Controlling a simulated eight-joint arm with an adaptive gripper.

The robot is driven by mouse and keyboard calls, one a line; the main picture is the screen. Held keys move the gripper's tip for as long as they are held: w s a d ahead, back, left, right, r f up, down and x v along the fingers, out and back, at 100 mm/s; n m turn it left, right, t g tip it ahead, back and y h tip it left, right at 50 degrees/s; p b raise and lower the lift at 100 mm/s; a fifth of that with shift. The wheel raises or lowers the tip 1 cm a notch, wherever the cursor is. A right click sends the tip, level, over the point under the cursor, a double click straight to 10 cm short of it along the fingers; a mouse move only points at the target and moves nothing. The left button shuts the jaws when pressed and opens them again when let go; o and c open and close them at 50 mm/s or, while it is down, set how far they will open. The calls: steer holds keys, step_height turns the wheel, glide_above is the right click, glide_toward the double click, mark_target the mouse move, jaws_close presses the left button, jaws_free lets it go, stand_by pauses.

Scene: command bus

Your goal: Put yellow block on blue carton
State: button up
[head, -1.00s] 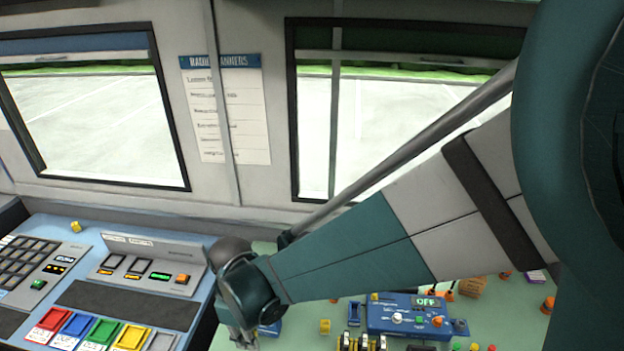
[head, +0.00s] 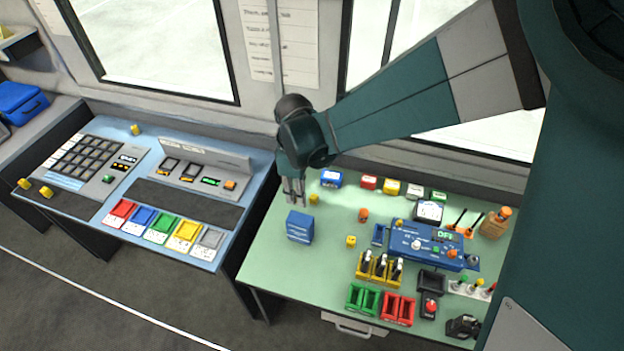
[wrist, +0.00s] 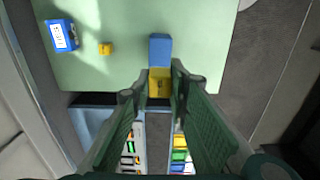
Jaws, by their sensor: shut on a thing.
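My gripper (head: 293,196) points down over the left part of the green table. In the wrist view it is shut on a yellow block (wrist: 159,85), held between the fingertips. The held block cannot be made out in the head view. The blue carton (head: 299,227) stands upright on the green table, just below my fingertips in the head picture. It also shows in the wrist view (wrist: 160,48), directly beyond the held block. The block looks apart from the carton, but the exact height between them is unclear.
A blue box (head: 331,179) stands behind the carton. A blue control unit (head: 430,245) and coloured bins (head: 363,299) are to the right. Bare table surrounds the carton.

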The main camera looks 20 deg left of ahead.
stand_by(0.4)
glide_above(300, 219)
steer(key=shift+f, duration=2.9)
steer(key=shift+f, duration=2.05)
steer(key=shift+f, duration=0.2)
steer(key=o, duration=0.9)
steer(key=shift+r, duration=0.25)
steer(key=shift+r, duration=5.95)
